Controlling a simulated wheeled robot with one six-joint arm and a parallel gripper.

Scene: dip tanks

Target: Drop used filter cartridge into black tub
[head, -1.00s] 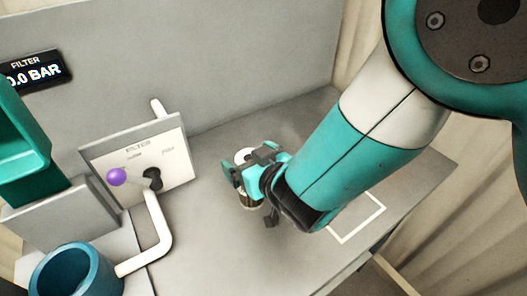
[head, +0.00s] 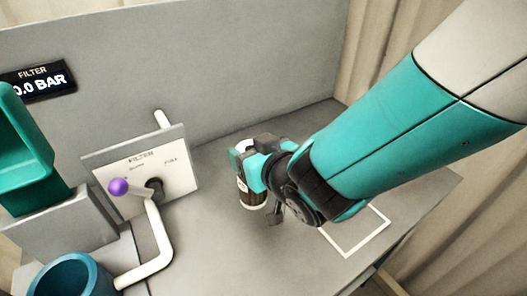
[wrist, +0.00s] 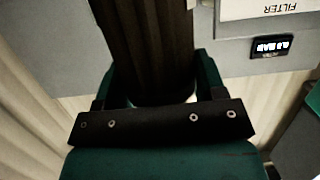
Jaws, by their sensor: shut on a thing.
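My gripper (head: 252,168) is shut on the used filter cartridge (head: 252,198), which has dark brown pleats and pale end caps. It hangs roughly upright above the grey worktop, right of the filter panel. In the wrist view the dark pleated cartridge (wrist: 150,45) stands between the two green fingers of my gripper (wrist: 155,85), with a pale end cap near the palm. My fingers hide part of it in the head view. No black tub shows in either view.
The filter panel (head: 128,178) carries a purple-knobbed lever (head: 119,187), beside a bent white pipe (head: 158,240). A blue round vessel (head: 65,278) stands at bottom left. A white outlined square (head: 350,250) on the worktop (head: 215,255) is empty. A pressure display (head: 38,82) hangs on the back wall.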

